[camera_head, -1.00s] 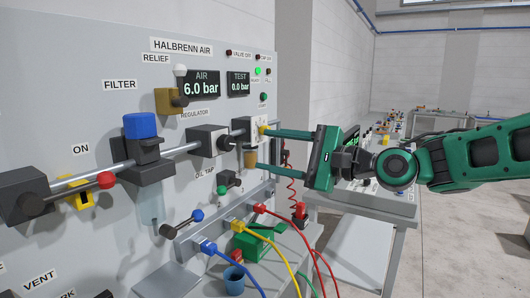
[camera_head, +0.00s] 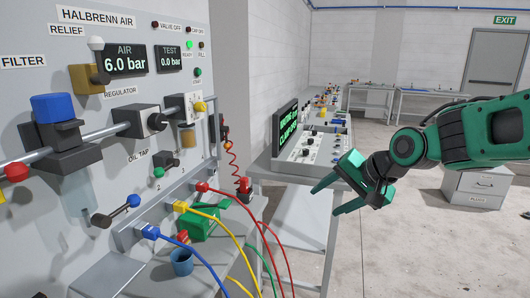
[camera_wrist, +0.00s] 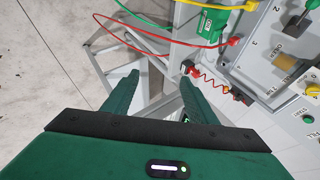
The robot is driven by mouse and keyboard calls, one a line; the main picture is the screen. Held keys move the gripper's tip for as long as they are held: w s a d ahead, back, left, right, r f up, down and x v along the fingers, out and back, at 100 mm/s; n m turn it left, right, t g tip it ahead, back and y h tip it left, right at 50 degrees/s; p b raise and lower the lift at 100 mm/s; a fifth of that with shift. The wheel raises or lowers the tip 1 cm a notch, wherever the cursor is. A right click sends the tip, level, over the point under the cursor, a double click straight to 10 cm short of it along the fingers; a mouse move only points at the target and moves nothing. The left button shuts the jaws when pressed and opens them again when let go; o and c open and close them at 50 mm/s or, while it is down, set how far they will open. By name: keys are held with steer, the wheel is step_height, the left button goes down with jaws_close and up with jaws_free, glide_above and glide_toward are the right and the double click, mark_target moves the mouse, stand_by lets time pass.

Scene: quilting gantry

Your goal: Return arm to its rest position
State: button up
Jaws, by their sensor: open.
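My gripper (camera_head: 324,197) is green, open and empty. In the head view it hangs in free air to the right of the Halbrenn Air panel (camera_head: 32,97), in front of the grey bench with a console. My arm reaches in from the right edge. In the wrist view the two fingers of my gripper (camera_wrist: 152,92) stand apart with nothing between them. Past them show the red coiled hose (camera_wrist: 212,82) and part of the panel at the right.
A console with a dark green-lit screen (camera_head: 285,130) sits on the bench behind my gripper. Blue, yellow and red hoses (camera_head: 275,237) droop from the panel's manifold. A blue cup (camera_head: 181,263) stands below it. A grey drawer cabinet (camera_head: 478,187) stands at the right. Open floor lies at the lower right.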

steer(key=s+d+f+g+h, duration=0.2)
steer(key=s+d+f, duration=0.1)
steer(key=s+d, duration=0.5)
steer(key=s+d+f+g+h, duration=0.1)
steer(key=s+d+f+h, duration=0.3)
steer(key=d, duration=0.6)
steer(key=s+d+f+g, duration=0.1)
steer(key=s+d+g, duration=0.1)
steer(key=s, duration=0.7)
steer(key=s+d+f+g+y, duration=0.1)
steer(key=s+d, duration=0.3)
steer(key=s, duration=0.5)
steer(key=shift+s+d+g, duration=0.2)
steer(key=shift+d+g, duration=0.1)
steer(key=shift+g, duration=0.3)
steer(key=shift+w, duration=0.15)
steer(key=shift+w+f, duration=0.2)
steer(key=shift+w, duration=0.3)
